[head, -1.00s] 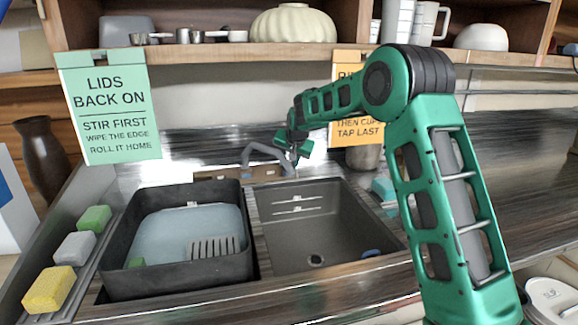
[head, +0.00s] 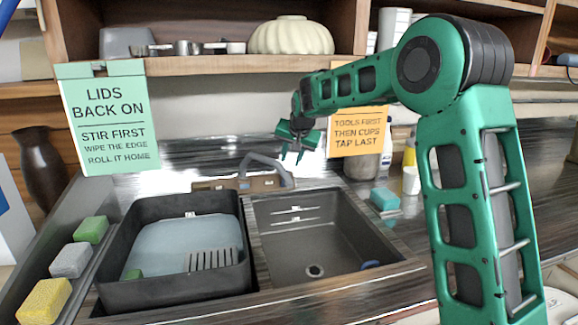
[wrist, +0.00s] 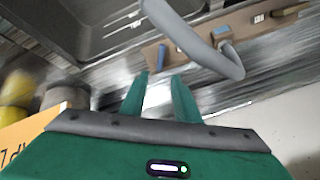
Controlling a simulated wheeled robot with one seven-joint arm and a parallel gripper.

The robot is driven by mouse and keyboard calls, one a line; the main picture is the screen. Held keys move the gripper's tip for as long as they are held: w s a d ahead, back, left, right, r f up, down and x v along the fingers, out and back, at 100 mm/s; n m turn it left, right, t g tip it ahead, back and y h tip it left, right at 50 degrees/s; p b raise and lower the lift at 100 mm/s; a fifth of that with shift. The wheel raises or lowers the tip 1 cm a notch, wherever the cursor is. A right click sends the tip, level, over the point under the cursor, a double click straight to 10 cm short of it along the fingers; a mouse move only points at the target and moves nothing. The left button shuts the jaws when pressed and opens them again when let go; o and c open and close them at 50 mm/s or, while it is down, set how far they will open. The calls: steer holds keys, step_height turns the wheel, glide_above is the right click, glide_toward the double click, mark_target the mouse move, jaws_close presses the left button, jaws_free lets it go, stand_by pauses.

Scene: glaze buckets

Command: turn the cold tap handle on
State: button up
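The tap has a curved grey spout (head: 265,162) on a brown base plate (head: 235,184) behind the two sink basins. In the wrist view the grey spout (wrist: 200,42) arches across the plate, and a small blue handle (wrist: 161,53) stands on the plate just beyond my fingertips. I cannot make out this handle clearly in the head view. My gripper (head: 291,156) hangs above the right end of the tap. In the wrist view my gripper (wrist: 160,77) has its two green fingers apart with nothing between them, apart from the handle.
A teal sponge (head: 384,199) and a white cup (head: 411,181) stand right of the sink. An orange sign (head: 358,133) hangs behind my gripper. A shelf (head: 220,58) runs above.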

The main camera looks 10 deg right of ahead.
stand_by(0.4)
steer(key=shift+g+y, duration=0.5)
steer(key=shift+g, duration=0.4)
steer(key=x, duration=0.7)
steer(key=w+x, duration=0.1)
steer(key=x, duration=0.2)
steer(key=shift+w+d, duration=0.15)
steer(key=shift+d, duration=0.1)
steer(key=shift+r, duration=0.1)
steer(key=shift+c, duration=0.2)
steer(key=shift+n, duration=0.3)
jaws_close()
